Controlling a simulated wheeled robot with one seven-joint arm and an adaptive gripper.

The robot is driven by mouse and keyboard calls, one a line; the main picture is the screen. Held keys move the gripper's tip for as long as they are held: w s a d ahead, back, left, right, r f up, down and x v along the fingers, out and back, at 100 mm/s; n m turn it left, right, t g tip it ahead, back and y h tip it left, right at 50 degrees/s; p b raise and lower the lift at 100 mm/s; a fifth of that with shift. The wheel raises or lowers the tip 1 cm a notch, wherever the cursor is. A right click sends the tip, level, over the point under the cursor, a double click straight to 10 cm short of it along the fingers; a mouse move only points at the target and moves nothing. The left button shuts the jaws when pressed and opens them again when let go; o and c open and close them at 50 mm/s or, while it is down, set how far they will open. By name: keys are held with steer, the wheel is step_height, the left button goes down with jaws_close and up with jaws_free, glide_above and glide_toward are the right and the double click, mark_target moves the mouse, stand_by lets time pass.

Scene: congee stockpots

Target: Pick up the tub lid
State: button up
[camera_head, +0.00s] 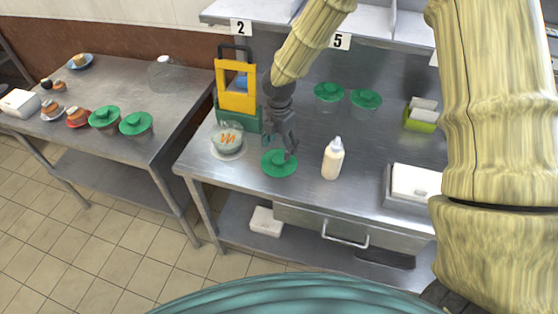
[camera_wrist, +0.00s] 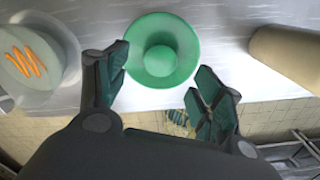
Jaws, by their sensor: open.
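A green round tub lid (camera_head: 279,163) with a raised knob lies on the metal table near its front edge. In the wrist view the lid (camera_wrist: 162,50) is centred just beyond my fingertips, between the two fingers. My gripper (camera_head: 285,148) is above the lid in the head view and hides part of it. In the wrist view my gripper (camera_wrist: 156,82) is open and nothing is between its fingers. A clear tub (camera_head: 228,141) with orange strips on pale contents stands to the left of the lid, uncovered.
A white squeeze bottle (camera_head: 333,158) stands close to the right of the lid. A yellow and green caddy (camera_head: 237,95) stands behind the tub. Green-lidded tubs (camera_head: 329,92) are at the back, and a white box (camera_head: 415,183) is at right.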

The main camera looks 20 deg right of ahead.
mark_target(279, 158)
steer(key=shift+s+f, duration=0.1)
steer(key=shift+f, duration=0.15)
steer(key=shift+f+p, duration=1)
steer(key=shift+f, duration=1.35)
steer(key=c, duration=0.9)
